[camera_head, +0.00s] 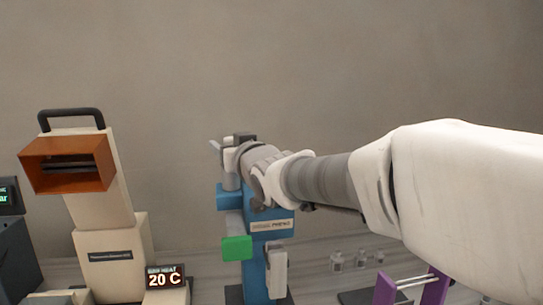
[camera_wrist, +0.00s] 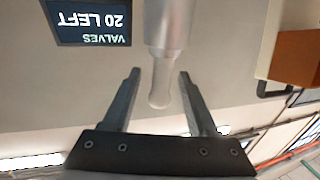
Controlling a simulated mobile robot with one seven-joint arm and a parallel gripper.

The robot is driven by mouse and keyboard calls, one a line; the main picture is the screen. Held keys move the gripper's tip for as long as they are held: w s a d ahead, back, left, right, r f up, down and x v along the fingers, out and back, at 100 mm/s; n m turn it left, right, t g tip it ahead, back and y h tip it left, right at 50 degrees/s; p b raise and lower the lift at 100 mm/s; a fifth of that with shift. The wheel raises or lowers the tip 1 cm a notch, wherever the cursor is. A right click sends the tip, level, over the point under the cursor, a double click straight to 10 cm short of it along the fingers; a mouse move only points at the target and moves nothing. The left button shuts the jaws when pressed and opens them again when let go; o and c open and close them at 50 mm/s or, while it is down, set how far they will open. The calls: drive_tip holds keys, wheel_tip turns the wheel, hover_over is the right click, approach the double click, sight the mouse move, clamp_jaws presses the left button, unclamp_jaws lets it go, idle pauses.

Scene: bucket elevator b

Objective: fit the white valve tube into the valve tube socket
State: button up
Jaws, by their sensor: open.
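My gripper (camera_wrist: 159,74) is open in the wrist view, with one dark finger on each side of a pale tube (camera_wrist: 159,92). A gap shows between the tube and each finger. The tube's narrow end points toward the palm; its other end meets a wider pale cylinder (camera_wrist: 170,22). I cannot tell whether this cylinder is the socket or part of the tube. In the head view my gripper (camera_head: 228,144) is at the top of a blue stand (camera_head: 255,262), just above a grey upright cylinder (camera_head: 229,181). My wrist hides much of this spot.
The wrist view is upside down; its screen (camera_wrist: 92,20) reads "VALVES 20 LEFT". Left of the stand is a beige machine (camera_head: 108,255) with an orange hood (camera_head: 68,165) and a "20 C" display (camera_head: 166,277). Small glass bottles (camera_head: 337,261) and a purple rack (camera_head: 386,290) are at the right.

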drive_tip(key=v, duration=1.5)
drive_tip(key=shift+d+r+p, duration=0.15)
drive_tip(key=shift+r+p, duration=0.15)
drive_tip(key=shift+p, duration=0.1)
drive_tip(key=shift+s, duration=0.25)
